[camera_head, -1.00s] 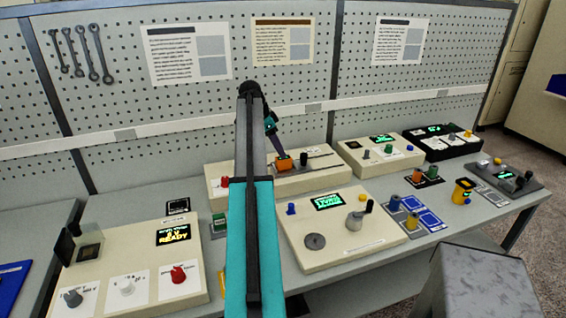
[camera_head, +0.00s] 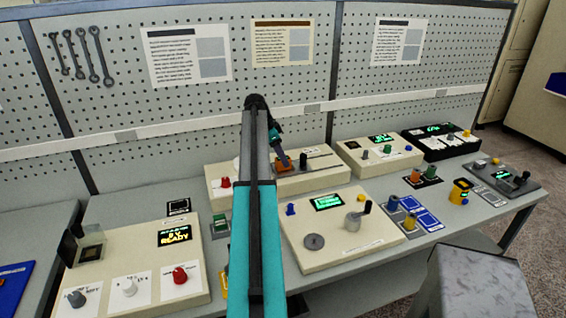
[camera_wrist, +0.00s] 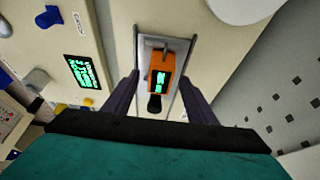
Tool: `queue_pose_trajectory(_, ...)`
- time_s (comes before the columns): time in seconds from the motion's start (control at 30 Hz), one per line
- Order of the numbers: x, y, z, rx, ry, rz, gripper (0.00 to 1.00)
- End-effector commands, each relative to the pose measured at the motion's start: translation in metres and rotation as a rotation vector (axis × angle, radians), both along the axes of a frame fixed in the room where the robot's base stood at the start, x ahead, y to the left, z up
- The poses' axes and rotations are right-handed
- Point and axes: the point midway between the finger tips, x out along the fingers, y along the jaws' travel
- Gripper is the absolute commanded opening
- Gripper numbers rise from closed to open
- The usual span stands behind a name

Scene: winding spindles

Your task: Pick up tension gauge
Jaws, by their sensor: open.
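The orange unit (camera_wrist: 160,78) with a small lit green display, which I take to be the tension gauge, sits in a grey slotted plate on a cream console in the wrist view. A dark knob or handle end shows at its near side. In the head view the orange unit (camera_head: 284,171) is small and mostly covered by my gripper (camera_head: 282,155). In the wrist view my gripper (camera_wrist: 160,76) is open, with one dark finger on each side of the orange unit. I cannot tell whether either finger touches it.
A cream console with a green display (camera_head: 328,202) and a crank stands in front. Another console reading READY (camera_head: 174,237) is at left. A yellow device (camera_head: 460,190) stands at right among small coloured parts. A pegboard wall (camera_head: 380,100) closes the back.

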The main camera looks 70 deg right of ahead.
Motion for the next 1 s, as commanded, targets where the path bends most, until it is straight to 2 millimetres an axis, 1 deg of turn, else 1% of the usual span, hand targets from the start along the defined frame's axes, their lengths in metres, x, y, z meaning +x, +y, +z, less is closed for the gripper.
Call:
queue_pose_trajectory(0.2,-0.005,-0.004,-0.017,0.002,0.000,0.001,0.52)
queue_pose_trajectory(0.3,-0.006,-0.005,-0.021,0.002,0.000,0.001,0.52)
queue_pose_trajectory(0.87,-0.006,-0.005,-0.022,0.001,0.000,0.002,0.52)
queue_pose_trajectory(1.0,-0.006,-0.005,-0.022,0.001,0.000,0.002,0.28)
